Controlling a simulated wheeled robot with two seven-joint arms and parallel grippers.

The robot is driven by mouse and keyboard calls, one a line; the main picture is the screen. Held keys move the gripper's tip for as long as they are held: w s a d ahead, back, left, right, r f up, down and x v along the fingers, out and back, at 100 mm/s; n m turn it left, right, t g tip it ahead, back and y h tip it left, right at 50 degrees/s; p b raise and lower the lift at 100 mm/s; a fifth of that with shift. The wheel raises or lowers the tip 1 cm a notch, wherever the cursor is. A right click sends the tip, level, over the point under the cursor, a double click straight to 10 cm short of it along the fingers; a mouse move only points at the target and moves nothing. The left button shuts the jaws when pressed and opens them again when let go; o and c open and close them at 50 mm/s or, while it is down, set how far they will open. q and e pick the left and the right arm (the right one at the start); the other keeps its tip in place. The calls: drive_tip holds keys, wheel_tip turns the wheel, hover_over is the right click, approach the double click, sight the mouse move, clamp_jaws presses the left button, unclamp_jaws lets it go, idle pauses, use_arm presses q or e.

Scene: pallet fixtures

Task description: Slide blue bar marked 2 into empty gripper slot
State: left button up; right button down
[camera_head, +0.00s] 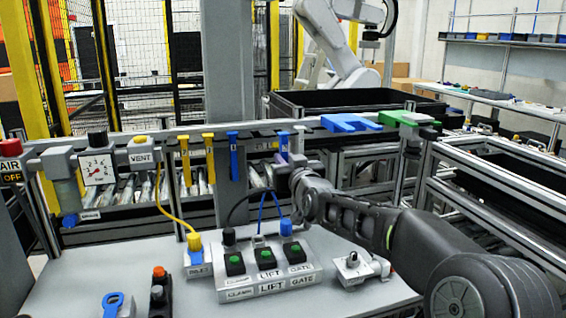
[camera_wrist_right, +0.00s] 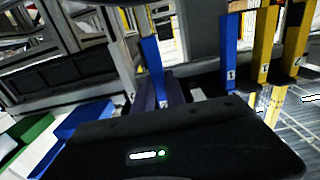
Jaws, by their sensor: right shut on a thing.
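A blue bar (camera_head: 284,142) stands upright at the rail in the head view, right at my right gripper (camera_head: 286,162). It also shows in the wrist view (camera_wrist_right: 152,66), slightly tilted there, beyond the dark gripper body. My right gripper is shut on this bar; its fingertips are partly hidden and the bar's number is not clear. Another blue bar (camera_head: 233,153), marked 1 in the wrist view (camera_wrist_right: 229,42), hangs upright to the left. Two yellow bars (camera_head: 185,160) (camera_head: 209,158) hang further left. Which slot is empty is not clear. My left gripper is not in view.
The grey rail (camera_head: 262,126) runs across behind the table. Blue and green blocks (camera_head: 350,122) (camera_head: 396,118) sit on the rail at right.

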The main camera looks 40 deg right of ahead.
sight(285, 148)
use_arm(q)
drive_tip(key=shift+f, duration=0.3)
use_arm(e)
drive_tip(key=shift+s+a, duration=0.2)
drive_tip(key=shift+s, duration=0.4)
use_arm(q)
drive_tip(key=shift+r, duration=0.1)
use_arm(e)
drive_tip(key=shift+r, duration=0.1)
use_arm(q)
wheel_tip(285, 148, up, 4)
drive_tip(key=p, duration=0.3)
use_arm(e)
wheel_tip(285, 148, up, 4)
drive_tip(key=shift+f, duration=0.15)
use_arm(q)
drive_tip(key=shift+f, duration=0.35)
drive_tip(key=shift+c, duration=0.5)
use_arm(e)
drive_tip(key=shift+f, duration=0.25)
